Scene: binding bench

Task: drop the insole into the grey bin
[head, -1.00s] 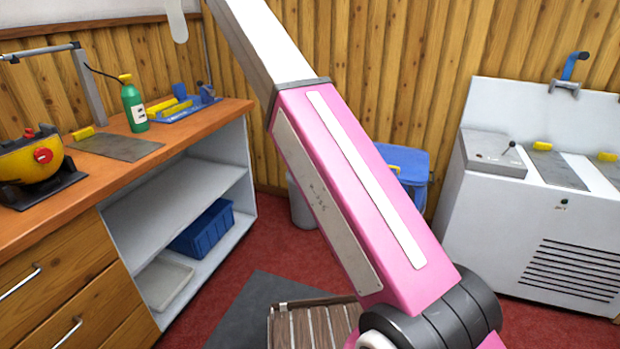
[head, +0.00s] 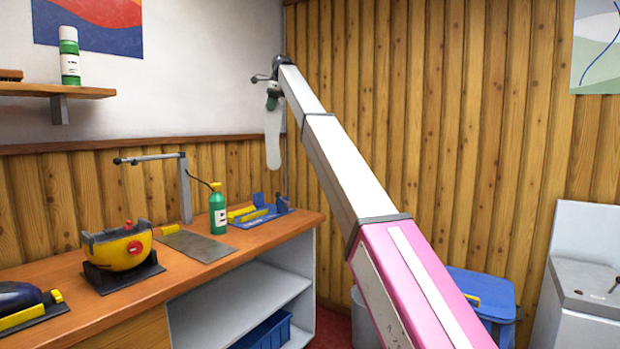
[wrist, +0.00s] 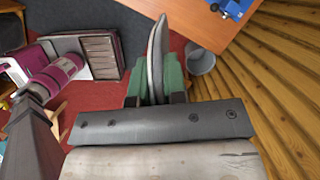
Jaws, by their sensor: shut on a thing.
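My gripper (head: 272,94) is raised above the right end of the bench in the head view, shut on the pale insole (head: 272,140), which hangs straight down. In the wrist view the green fingers of my gripper (wrist: 156,84) pinch the insole (wrist: 157,50), seen nearly edge-on. The grey bin (wrist: 201,60) stands on the floor in the wrist view, below and to the right of the insole, near the wooden wall. In the head view only a bit of the grey bin (head: 362,316) shows; my arm hides much of it.
The wooden bench (head: 215,275) holds a yellow machine (head: 118,248), a green bottle (head: 217,210) and a blue tool holder (head: 262,212). A blue bin (head: 490,292) stands behind my arm. A white unit (head: 585,290) is at the right. A slatted crate (wrist: 98,56) is on the floor.

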